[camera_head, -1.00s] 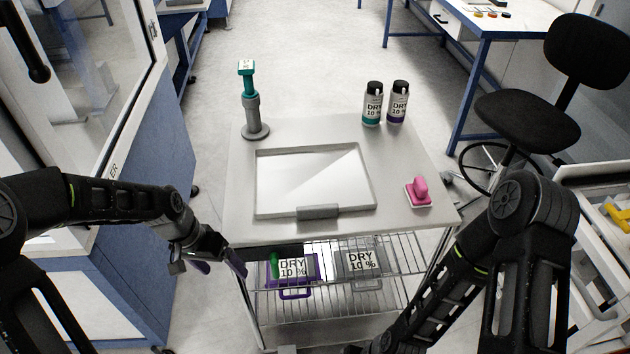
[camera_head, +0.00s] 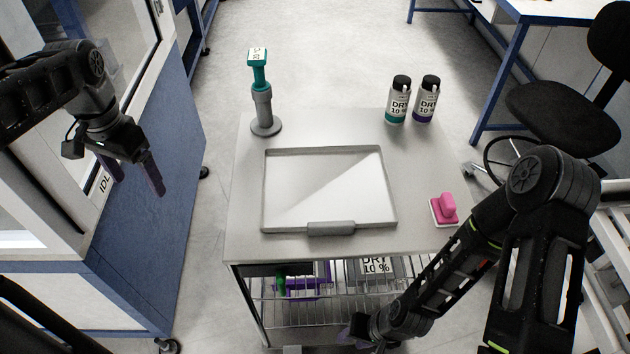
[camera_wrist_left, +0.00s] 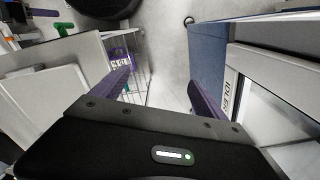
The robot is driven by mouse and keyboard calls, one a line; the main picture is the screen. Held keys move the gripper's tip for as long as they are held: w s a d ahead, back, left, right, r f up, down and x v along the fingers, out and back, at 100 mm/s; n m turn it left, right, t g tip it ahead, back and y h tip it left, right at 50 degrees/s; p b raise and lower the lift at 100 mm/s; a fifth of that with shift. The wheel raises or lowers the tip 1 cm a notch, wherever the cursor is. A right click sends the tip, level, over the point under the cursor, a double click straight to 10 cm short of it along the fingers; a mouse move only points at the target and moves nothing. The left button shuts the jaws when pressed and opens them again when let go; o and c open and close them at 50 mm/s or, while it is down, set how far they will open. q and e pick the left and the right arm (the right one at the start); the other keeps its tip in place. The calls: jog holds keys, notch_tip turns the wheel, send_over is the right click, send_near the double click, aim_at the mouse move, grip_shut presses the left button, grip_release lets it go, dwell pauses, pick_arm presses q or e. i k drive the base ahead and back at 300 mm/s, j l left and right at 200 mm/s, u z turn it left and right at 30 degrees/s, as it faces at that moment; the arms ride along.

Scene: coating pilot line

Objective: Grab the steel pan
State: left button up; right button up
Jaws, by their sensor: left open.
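The steel pan (camera_head: 290,190) is a shallow rectangular tray with a low rim, lying flat on the cart top. A grey grip piece (camera_head: 331,228) sits on its front edge. My left gripper (camera_head: 138,185) is open and empty, raised to the left of the cart and apart from the pan. Its two purple fingers (camera_wrist_left: 160,90) stand wide apart in the left wrist view, with floor between them. My right gripper (camera_head: 362,330) is low in front of the cart by the lower wire shelf; its fingers are too unclear to judge.
The cart top (camera_head: 410,165) also holds a teal-and-grey stamp-like tool (camera_head: 264,105), two labelled bottles (camera_head: 398,100) (camera_head: 426,100) and a pink block (camera_head: 446,207). Labelled boxes sit on the wire shelf (camera_head: 340,300) below. A blue cabinet (camera_head: 165,200) stands left; a black chair (camera_head: 560,110) stands right.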

aim_at(333, 190)
jog(key=k+l+z, duration=0.1)
jog(key=z, duration=0.25)
jog(key=l+z, duration=0.15)
jog(key=z, duration=0.2)
jog(key=k+l+z, duration=0.1)
jog(key=z, duration=0.25)
jog(key=l, duration=0.1)
